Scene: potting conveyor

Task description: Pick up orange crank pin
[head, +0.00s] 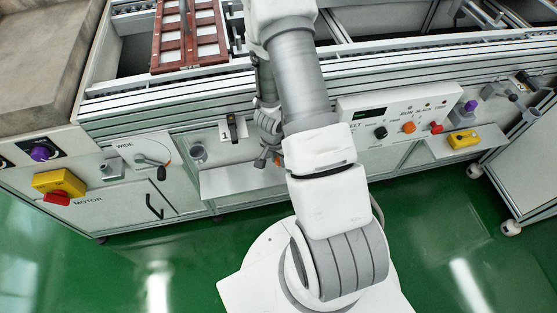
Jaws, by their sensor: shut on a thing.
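A small patch of orange, apparently the orange crank pin (281,161), shows at the fingers of my gripper (270,158). My gripper hangs low in front of the machine, just above a light shelf, partly behind my own arm. It is shut on the pin. The fingers are small in the head view and most of the pin is hidden, so its tilt cannot be told.
A light shelf (222,185) juts out below my gripper. A control panel (395,115) with buttons is to the right, and a crank handle (153,162) on a white plate is to the left. A brown tray (158,50) sits on the conveyor. Green floor is open in front.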

